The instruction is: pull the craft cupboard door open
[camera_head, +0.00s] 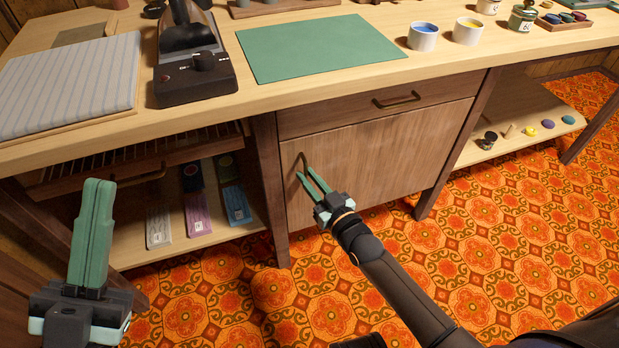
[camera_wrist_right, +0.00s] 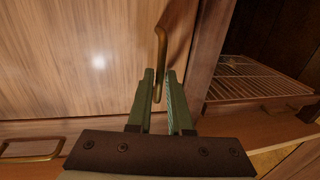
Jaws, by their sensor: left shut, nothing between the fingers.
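The craft cupboard door (camera_head: 370,155) is a pale wood panel under a drawer, and it looks closed. Its upright brass handle (camera_head: 302,162) is near the door's left edge. My right gripper (camera_head: 309,176) is open at the handle. In the right wrist view the handle (camera_wrist_right: 161,45) runs down between the two green fingers of the right gripper (camera_wrist_right: 160,74), with a gap visible beside it; I cannot tell if either finger touches it. The door (camera_wrist_right: 80,60) fills the left of that view.
A drawer (camera_head: 375,103) with a brass pull is just above the door. A right-hand shelf (camera_head: 500,150) holds small items.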

